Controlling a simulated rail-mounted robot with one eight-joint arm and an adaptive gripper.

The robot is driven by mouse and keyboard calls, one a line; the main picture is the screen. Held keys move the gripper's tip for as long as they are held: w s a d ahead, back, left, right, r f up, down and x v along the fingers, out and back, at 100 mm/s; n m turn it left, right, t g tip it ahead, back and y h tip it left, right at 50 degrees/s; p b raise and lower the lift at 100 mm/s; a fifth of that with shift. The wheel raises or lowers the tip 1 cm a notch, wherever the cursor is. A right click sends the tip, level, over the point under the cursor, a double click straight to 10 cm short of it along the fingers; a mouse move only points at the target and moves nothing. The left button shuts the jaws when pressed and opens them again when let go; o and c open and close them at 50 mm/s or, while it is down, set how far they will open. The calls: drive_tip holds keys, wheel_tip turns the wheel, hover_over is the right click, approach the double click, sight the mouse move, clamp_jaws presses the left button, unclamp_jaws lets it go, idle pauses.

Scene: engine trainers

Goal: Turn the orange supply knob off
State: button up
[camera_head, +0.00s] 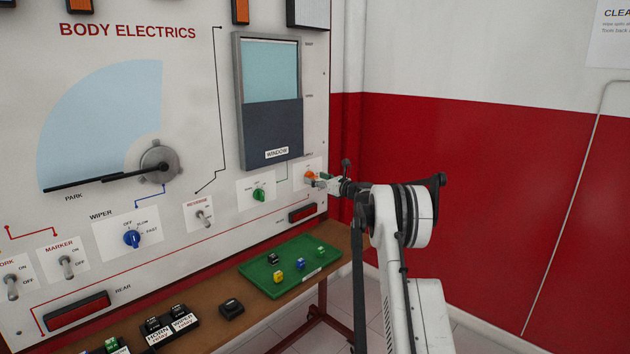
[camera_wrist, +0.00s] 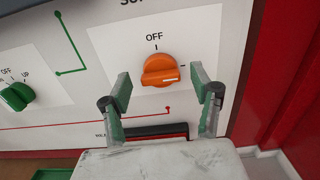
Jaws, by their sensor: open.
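The orange supply knob (camera_wrist: 160,71) sits on a white plate (camera_wrist: 205,25) on the panel, with OFF printed above it. Its grip bar lies roughly level in the wrist view, tilted a little, not pointing up at OFF. In the head view the orange knob (camera_head: 310,175) is partly hidden by my gripper (camera_head: 326,180). In the wrist view my gripper (camera_wrist: 163,92) is open, one finger to the left and one to the right of the knob. I see gaps between the fingers and the knob; nothing is held.
A green knob (camera_wrist: 17,96) is left of the orange one. A dark red lamp bar (camera_wrist: 155,131) lies below. A green tray (camera_head: 262,281) with small coloured blocks rests on the brown shelf (camera_head: 215,318). The red wall (camera_head: 480,190) stands to the right.

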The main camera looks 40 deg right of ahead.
drive_tip(key=shift+w, duration=0.5)
drive_tip(key=c, duration=1.2)
drive_tip(key=shift+o, duration=0.2)
